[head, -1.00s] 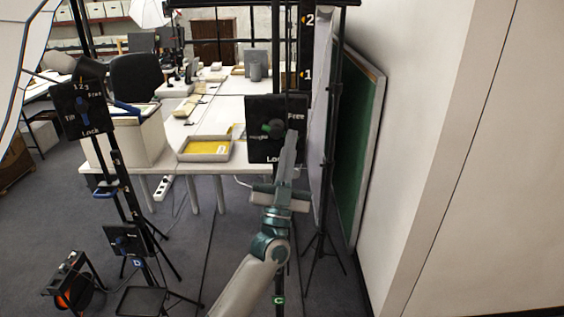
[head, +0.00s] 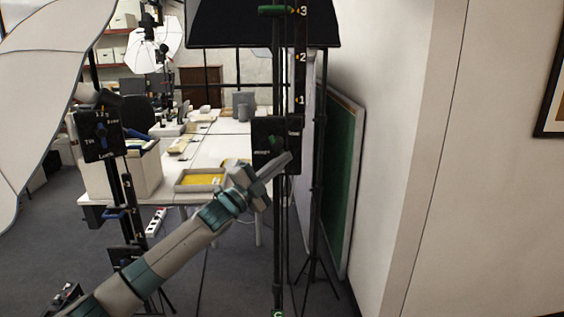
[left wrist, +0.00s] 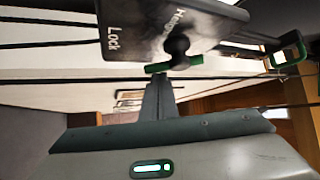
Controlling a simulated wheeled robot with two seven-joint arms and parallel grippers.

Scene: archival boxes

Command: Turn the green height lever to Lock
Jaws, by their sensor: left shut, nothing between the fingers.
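The green height lever (head: 274,141) sits on a dark panel (head: 262,129) on the black stand. In the left wrist view the green lever (left wrist: 176,64) lies across below its black knob, and the word Lock (left wrist: 113,39) shows left of it. My left gripper (head: 288,157) is shut and empty, with its tip in front of the panel's lower right part. In the left wrist view its fingertips (left wrist: 158,78) are close beside the lever; I cannot tell whether they touch. My right gripper is not in view.
A blue-levered stand panel (head: 101,136) is at the left. A table (head: 215,158) with trays and boxes lies behind. A green board (head: 342,180) leans by the right wall. A green handle (left wrist: 288,52) shows right of the panel in the left wrist view.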

